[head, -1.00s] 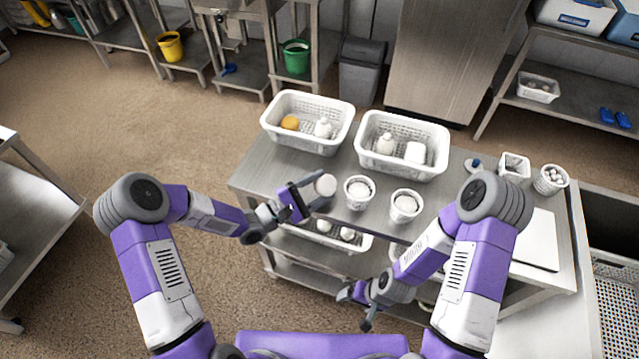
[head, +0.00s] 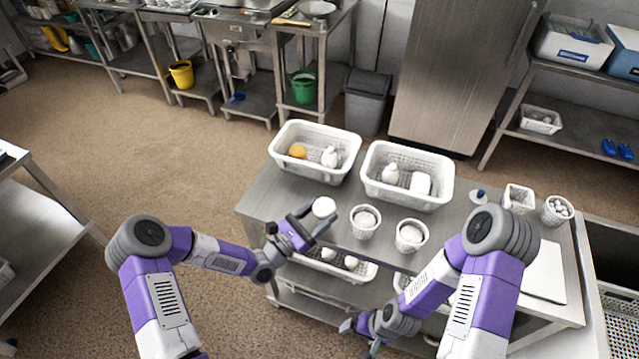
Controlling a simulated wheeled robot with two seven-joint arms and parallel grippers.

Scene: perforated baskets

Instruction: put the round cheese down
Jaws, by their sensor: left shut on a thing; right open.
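The round cheese (head: 324,207) is a white, rounded piece in the jaws of my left gripper (head: 312,219). The gripper is shut on it, over the front left part of the steel table (head: 262,205). I cannot tell whether the cheese touches the table. It is just left of a small perforated basket (head: 365,232) with a white round thing in it. My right gripper (head: 360,335) is open and empty, low at the table's front edge.
Two large perforated baskets stand at the back: the left one (head: 283,135) holds an orange and a white item, the right one (head: 441,162) white items. Another small basket (head: 411,247) stands right of the first. A white board (head: 545,270) lies at the right. Table at left is clear.

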